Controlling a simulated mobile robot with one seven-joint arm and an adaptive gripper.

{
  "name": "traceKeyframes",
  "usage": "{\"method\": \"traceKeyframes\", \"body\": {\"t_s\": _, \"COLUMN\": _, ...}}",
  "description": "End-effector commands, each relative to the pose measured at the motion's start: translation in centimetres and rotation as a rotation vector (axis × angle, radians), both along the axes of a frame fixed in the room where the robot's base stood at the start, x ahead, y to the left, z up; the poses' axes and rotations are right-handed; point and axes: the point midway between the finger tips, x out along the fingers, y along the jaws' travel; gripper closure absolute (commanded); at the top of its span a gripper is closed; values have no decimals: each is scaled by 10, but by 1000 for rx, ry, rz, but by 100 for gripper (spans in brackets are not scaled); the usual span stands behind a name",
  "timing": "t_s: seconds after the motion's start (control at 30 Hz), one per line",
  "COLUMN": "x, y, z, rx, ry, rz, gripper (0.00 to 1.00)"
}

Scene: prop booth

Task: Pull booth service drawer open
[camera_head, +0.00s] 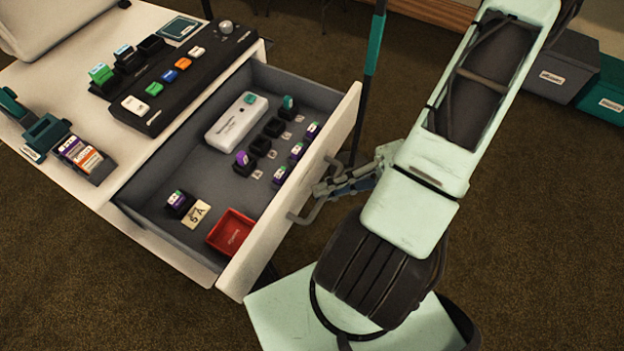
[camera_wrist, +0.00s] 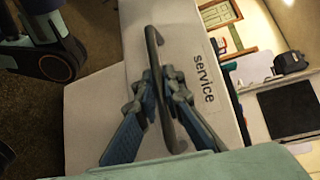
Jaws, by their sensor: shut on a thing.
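The service drawer (camera_head: 225,190) stands well out from the white desk in the head view, with its inside showing. Its pale front (camera_wrist: 190,45) carries the word "service" in the wrist view. A dark bar handle (camera_wrist: 154,50) runs along that front; it also shows in the head view (camera_head: 303,218). My gripper (camera_wrist: 164,78) is shut on the handle, with one finger on each side of the bar. In the head view my gripper (camera_head: 322,188) reaches the drawer front from the right.
The drawer holds a white box (camera_head: 236,121), a red tray (camera_head: 231,231) and several small dark blocks. A black button panel (camera_head: 180,75) sits on the desktop (camera_head: 60,95). Grey and teal bins (camera_head: 562,68) stand at the back right.

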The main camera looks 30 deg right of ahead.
Motion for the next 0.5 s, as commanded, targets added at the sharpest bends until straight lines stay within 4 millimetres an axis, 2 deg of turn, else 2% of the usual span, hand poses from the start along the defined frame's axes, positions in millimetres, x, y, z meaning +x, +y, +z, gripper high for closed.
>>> {"method": "traceKeyframes", "body": {"t_s": 0.5, "x": -5, "y": -5, "z": 1, "rx": 0, "ry": -2, "rz": -1, "gripper": 100}}
